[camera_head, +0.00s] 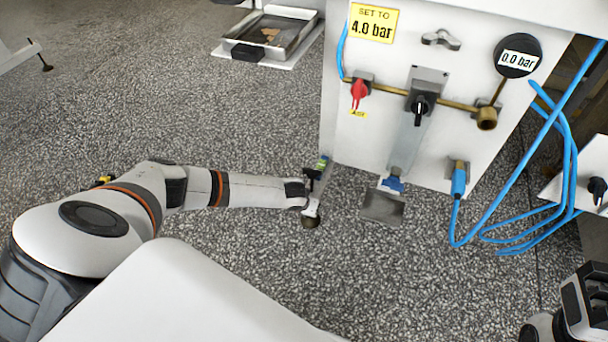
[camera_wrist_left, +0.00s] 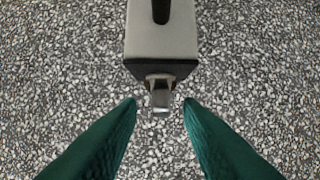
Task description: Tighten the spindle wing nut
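A grey wing-shaped piece (camera_head: 441,39) sits on the upper part of the white machine panel (camera_head: 450,75); it looks like a wing nut. My left gripper (camera_head: 321,166) is small in the head view, beside the panel's lower left edge and well below that piece. In the left wrist view its two dark green fingers (camera_wrist_left: 160,103) are apart with nothing between them. Just beyond their tips is a small metal tab (camera_wrist_left: 161,92) on the black end of a grey block; I cannot tell whether it is the wing nut. My right gripper (camera_head: 586,298) is partly cut off at lower right.
The panel carries a red valve handle (camera_head: 359,92), a black-knobbed regulator (camera_head: 421,103), a gauge reading 0.0 bar (camera_head: 517,56) and a yellow 4.0 bar sign (camera_head: 372,23). Blue hoses (camera_head: 567,150) loop at right. A tray (camera_head: 267,38) lies at the back. Speckled floor is open at left.

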